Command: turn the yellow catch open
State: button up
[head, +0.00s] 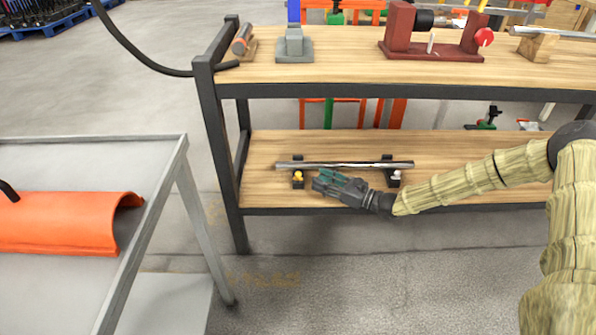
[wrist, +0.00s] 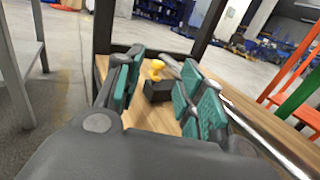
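The yellow catch (head: 297,175) sits on a small dark block at the left end of a metal rod (head: 345,164) on the lower shelf. In the wrist view the yellow catch (wrist: 155,70) stands ahead, beyond and between my fingers, on its black block (wrist: 158,91). My gripper (head: 318,183) is just right of the catch and apart from it. In the wrist view my gripper (wrist: 160,88) has its teal finger pads spread wide with nothing between them. The rod (wrist: 255,130) runs along the right of my fingers there.
A white catch (head: 396,176) is on the block at the rod's right end. The upper shelf (head: 340,68) is above, with a red vice (head: 435,40). A dark shelf post (head: 222,160) stands left of the catch. A grey table (head: 150,215) holds an orange half-pipe (head: 70,225).

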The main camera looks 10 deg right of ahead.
aim_at(298, 173)
jog(key=shift+s+d+f+m+t+h, duration=0.3)
jog(key=shift+s+d+f+h, duration=0.1)
jog(key=shift+s+f, duration=0.2)
jog(key=shift+w+f, duration=0.1)
jog(key=b+x, duration=0.3)
jog(key=x, duration=0.6)
jog(key=shift+f+b, duration=0.15)
jog(key=shift+b, duration=0.15)
jog(key=shift+x, duration=0.8)
